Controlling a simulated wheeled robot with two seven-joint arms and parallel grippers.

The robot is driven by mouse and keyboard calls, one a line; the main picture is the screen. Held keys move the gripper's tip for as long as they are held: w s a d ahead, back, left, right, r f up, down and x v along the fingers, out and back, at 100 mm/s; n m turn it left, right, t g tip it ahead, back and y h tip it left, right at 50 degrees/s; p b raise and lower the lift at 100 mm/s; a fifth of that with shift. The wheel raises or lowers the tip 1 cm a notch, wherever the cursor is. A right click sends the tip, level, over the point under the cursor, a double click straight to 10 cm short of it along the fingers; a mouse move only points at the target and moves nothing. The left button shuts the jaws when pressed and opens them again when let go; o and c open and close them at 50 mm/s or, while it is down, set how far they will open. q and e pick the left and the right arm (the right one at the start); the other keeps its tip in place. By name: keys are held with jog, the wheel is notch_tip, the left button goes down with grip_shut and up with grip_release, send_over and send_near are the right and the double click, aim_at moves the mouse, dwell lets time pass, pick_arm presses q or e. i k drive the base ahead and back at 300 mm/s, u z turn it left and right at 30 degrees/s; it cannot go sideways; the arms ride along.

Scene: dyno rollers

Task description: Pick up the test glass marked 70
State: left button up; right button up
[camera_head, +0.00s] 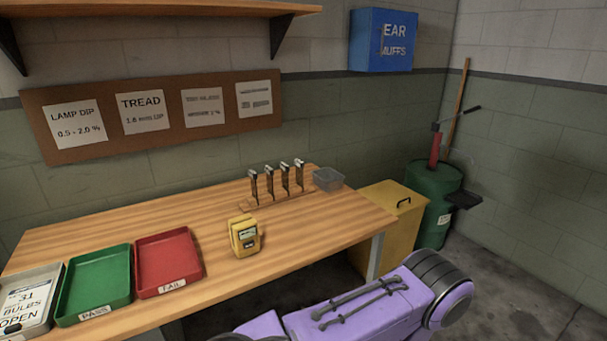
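Several small upright pieces (277,181) with dark bodies and pale tops stand in a row on a wooden strip at the back of the workbench. They may be the test glasses, but they are too small for me to read any marking, so I cannot tell which is 70. A yellow handheld device (244,239) with a small display stands on the bench in front of them. Neither of my grippers shows in the head view.
On the wooden bench (190,220) are a red FAIL tray (174,289), a green PASS tray (97,312) and a grey tray (15,335). A clear grey tub (328,179) stands right of the row. A yellow bin (392,230) and green drum (436,195) stand beyond the bench's right end.

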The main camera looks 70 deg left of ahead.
aim_at(285, 168)
jog(key=u, duration=0.3)
jog(key=i, duration=0.8)
jog(key=u, duration=1.2)
jog(key=i, duration=0.65)
jog(key=u, duration=0.7)
